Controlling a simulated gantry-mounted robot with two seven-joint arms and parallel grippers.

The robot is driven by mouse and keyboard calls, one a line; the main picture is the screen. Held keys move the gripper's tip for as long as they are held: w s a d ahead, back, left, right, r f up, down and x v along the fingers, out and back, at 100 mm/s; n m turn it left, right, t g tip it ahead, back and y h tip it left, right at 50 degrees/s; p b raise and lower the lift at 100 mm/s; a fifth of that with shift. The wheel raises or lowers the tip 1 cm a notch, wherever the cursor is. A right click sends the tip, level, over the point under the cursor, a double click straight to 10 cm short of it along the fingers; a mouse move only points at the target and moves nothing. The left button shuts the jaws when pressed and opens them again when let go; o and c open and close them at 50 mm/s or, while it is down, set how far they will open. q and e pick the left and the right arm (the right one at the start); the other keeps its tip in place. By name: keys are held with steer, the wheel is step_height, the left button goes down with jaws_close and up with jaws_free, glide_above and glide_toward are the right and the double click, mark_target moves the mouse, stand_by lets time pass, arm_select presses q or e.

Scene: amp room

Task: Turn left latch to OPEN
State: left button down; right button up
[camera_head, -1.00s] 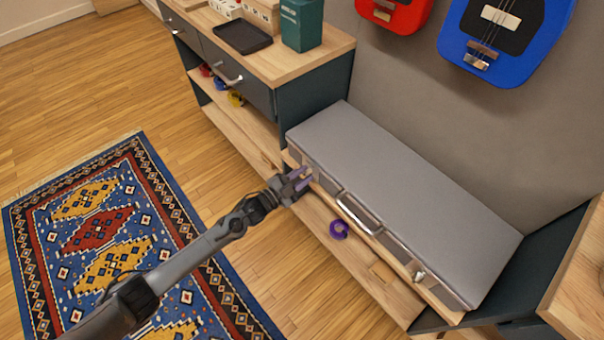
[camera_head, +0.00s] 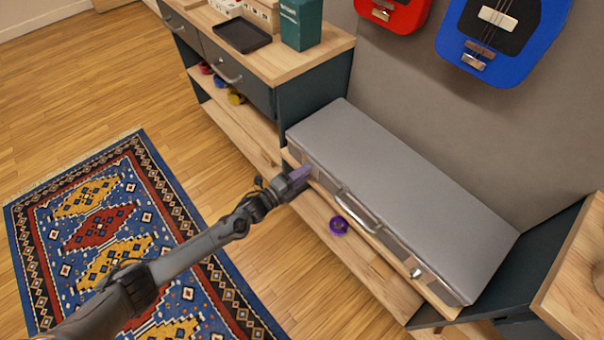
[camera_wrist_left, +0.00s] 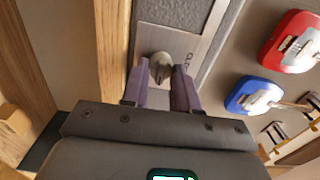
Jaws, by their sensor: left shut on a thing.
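A long grey case (camera_head: 400,185) lies on a low wooden shelf against the wall, its lid down, with a metal handle (camera_head: 357,213) on its front. The left latch (camera_wrist_left: 160,65) shows in the left wrist view as a rounded metal knob on a plate with partly readable lettering. My left gripper (camera_head: 300,175) is at the left end of the case front. Its purple fingers are on both sides of the knob and shut on it. In the head view the gripper hides this latch. The right latch (camera_head: 416,272) shows uncovered. My right gripper is not in view.
A cabinet with a wooden top (camera_head: 270,65) stands left of the case. Red and blue guitars (camera_head: 500,35) hang on the wall above. A patterned rug (camera_head: 110,240) covers the floor.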

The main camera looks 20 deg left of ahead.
arm_select(q)
steer(key=shift+m, duration=0.3)
steer(key=c, duration=0.9)
jaws_free()
steer(key=p+v, duration=0.4)
steer(key=v, duration=0.6)
steer(key=shift+s+a+p, duration=0.15)
steer(key=shift+s+p, duration=0.15)
steer(key=shift+s, duration=0.1)
